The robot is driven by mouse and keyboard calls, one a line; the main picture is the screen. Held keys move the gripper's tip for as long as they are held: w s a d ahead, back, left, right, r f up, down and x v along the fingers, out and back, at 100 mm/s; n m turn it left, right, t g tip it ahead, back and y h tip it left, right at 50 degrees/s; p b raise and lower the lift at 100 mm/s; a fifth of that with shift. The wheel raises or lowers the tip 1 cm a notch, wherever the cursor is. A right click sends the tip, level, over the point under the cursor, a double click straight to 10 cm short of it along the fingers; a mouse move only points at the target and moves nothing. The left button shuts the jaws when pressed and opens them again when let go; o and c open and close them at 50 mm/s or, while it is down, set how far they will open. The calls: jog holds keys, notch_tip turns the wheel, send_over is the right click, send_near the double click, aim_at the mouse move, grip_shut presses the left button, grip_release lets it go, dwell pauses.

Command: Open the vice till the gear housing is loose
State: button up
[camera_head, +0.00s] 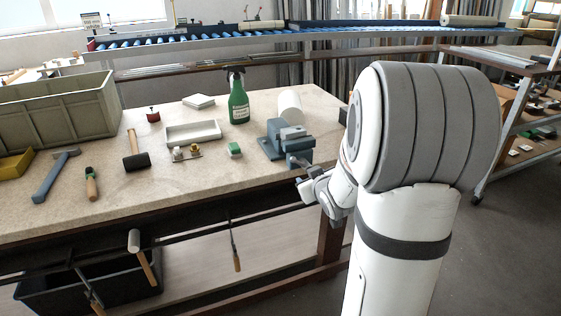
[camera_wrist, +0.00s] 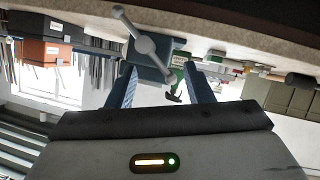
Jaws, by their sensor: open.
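The blue-grey vice (camera_head: 272,147) stands at the bench's front right edge. A lighter grey block (camera_head: 292,133) shows at its jaws; I cannot tell surely whether it is the gear housing or a jaw part. In the wrist view, which is upside down, the vice's blue body (camera_wrist: 150,70) shows behind its grey bar handle (camera_wrist: 146,44), which lies at a slant across the screw end. My gripper (camera_wrist: 158,68) is open, its two blue fingers apart on either side of the vice's image. Nothing is between the fingers. In the head view my gripper (camera_head: 304,174) is close in front of the handle.
A white cylinder (camera_head: 289,103) stands behind the vice, and a green spray bottle (camera_head: 238,100) to its left.

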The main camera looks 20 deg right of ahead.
aim_at(308, 166)
jog(key=w+d+f+t, duration=0.1)
jog(key=w, duration=0.2)
jog(key=w+d+f+n+t+y, duration=0.1)
jog(key=w+t, duration=0.1)
jog(key=w, duration=0.1)
jog(key=w+d+f+t+y+b, duration=0.1)
jog(key=w, duration=0.2)
jog(key=shift+w+d+f+n+t, duration=0.3)
jog(key=shift+w+f+n+t, duration=0.05)
jog(key=shift+w+n+t, duration=0.05)
jog(key=shift+c, duration=0.5)
grip_shut()
